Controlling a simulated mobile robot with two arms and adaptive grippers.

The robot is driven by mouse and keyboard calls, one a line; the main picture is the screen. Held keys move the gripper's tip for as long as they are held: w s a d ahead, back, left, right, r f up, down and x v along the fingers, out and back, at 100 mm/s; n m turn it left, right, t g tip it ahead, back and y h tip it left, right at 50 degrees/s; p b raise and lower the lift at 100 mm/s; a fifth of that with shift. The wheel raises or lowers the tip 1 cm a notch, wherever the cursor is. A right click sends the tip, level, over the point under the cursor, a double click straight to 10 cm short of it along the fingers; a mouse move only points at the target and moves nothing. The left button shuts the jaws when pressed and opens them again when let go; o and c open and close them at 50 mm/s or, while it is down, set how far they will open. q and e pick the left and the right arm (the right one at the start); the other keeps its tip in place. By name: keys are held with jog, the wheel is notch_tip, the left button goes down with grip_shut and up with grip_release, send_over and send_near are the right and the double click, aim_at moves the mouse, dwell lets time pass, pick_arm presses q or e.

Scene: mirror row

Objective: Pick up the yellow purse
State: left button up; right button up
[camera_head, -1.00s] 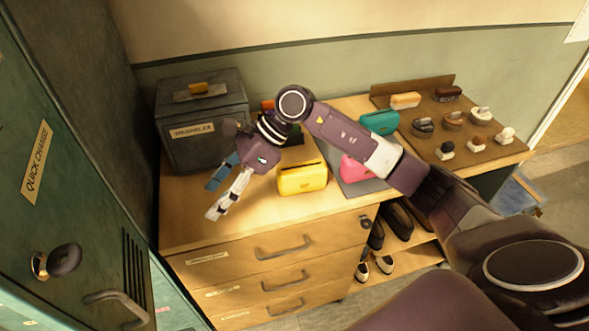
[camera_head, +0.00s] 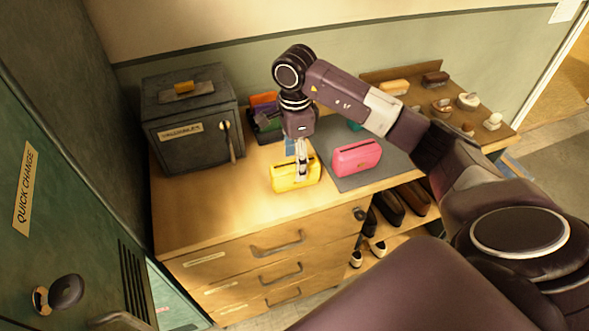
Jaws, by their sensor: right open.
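The yellow purse (camera_head: 284,181) lies on the wooden counter (camera_head: 215,208), left of the grey mat. My right gripper (camera_head: 301,175) points down over it, open. One pale finger shows in front of the purse's right part and hides some of it. The other, blue finger shows just behind. I cannot tell whether the fingers touch the purse. My left gripper is not in view.
A pink purse (camera_head: 357,157) lies on the grey mat (camera_head: 345,184) close to the right. A dark valuables box (camera_head: 190,140) stands at the back left. A brown tray (camera_head: 468,118) with brushes is at the right. The counter's front left is clear.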

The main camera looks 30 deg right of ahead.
jog(key=shift+f, duration=1.05)
jog(key=c, duration=1.4)
jog(key=shift+o, duration=0.2)
jog(key=shift+r, duration=0.15)
jog(key=shift+r, duration=0.65)
notch_tip(320, 180, up, 6)
jog(key=shift+w+f+b, duration=0.1)
jog(key=shift+w+b, duration=0.05)
jog(key=shift+b, duration=0.8)
notch_tip(320, 180, up, 13)
jog(key=p, duration=0.1)
jog(key=shift+f, duration=0.15)
